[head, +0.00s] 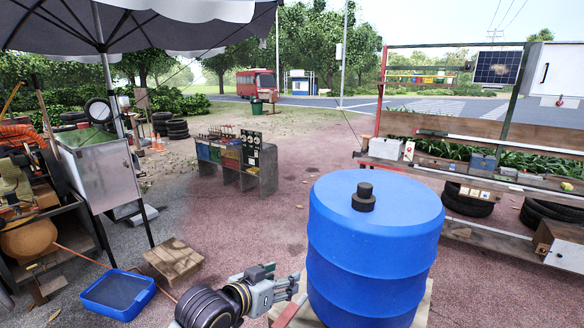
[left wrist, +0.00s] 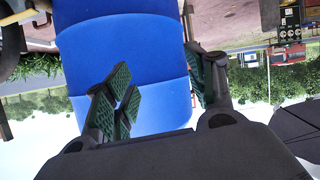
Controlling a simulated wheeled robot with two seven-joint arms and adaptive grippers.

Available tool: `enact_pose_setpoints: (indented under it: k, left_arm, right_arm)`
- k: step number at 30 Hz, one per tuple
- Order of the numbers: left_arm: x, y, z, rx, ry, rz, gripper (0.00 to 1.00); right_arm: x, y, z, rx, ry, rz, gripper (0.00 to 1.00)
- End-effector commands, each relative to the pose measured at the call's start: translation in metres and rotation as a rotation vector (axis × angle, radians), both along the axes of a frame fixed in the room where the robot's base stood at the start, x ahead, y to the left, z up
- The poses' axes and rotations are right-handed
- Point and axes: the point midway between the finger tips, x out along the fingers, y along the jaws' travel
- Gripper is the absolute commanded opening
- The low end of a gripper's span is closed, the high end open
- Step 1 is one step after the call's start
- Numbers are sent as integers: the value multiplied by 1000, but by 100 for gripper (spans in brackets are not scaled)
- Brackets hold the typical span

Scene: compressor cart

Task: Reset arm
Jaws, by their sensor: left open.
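My left gripper (head: 290,288) comes in at the bottom middle of the head view, just left of a large blue drum (head: 375,245) with a black cap. In the left wrist view the gripper (left wrist: 165,85) has its green-padded fingers spread apart with nothing held between them. The blue drum (left wrist: 120,40) fills the space beyond the fingers there, and I cannot tell whether they touch it. That view is upside down. My right gripper shows in neither view.
The drum stands on a wooden pallet (head: 425,310). A blue tray (head: 117,292) and a wooden crate (head: 173,260) lie left of my arm. A workbench (head: 235,165) stands further back. A shelf rack (head: 470,170) is at the right. Paved ground between is open.

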Motion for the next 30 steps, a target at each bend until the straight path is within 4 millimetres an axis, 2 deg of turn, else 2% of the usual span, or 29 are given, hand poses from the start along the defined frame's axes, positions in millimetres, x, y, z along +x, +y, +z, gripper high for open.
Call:
enact_pose_setpoints:
  k: [3, 14, 24, 30]
  left_arm:
    - [-10, 16, -26, 28, 60, 36, 56]
    - [-51, 69, -99, 134, 246, 140, 56]
    - [-109, 121, -162, 246, 441, 230, 56]
    - [-147, 152, -192, 312, 555, 279, 56]
  right_arm:
    - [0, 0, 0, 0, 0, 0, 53]
    - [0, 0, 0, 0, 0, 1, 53]
    - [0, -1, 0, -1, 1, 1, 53]
    - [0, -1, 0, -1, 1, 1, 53]
